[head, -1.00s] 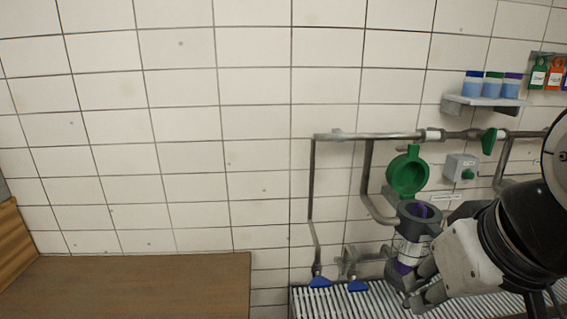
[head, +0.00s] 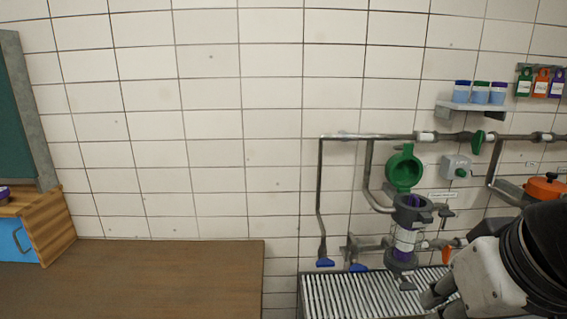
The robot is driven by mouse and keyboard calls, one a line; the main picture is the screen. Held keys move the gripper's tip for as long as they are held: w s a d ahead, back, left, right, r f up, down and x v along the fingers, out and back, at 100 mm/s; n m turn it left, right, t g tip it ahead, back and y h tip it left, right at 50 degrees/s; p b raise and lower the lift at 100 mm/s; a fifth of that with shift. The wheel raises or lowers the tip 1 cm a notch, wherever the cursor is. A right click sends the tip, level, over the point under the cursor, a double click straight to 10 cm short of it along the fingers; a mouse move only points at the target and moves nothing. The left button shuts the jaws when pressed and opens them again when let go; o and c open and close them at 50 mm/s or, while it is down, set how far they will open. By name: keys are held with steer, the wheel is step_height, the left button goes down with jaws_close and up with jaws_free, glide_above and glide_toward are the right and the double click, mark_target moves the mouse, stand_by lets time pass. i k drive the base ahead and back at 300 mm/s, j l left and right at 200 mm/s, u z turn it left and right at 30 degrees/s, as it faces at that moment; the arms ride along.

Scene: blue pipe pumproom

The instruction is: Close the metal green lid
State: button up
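The green lid (head: 404,169) is round and stands raised, open, above and behind the grey mouth of a pipe housing (head: 412,212). Something purple shows inside the mouth, and the housing has a clear, labelled middle. My gripper (head: 434,296) is at the lower right, below and to the right of the housing and apart from the lid. Its fingers point left over the grating. The picture does not show clearly how far apart the fingertips are, and I see nothing held in them.
A slatted grating (head: 345,300) runs below the pipes. A grey box with a green button (head: 457,167) is right of the lid. A wall shelf (head: 484,108) holds jars. A brown table top (head: 130,280) fills the lower left.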

mark_target(403, 170)
steer(key=i+l, duration=0.75)
steer(key=l+u, duration=0.05)
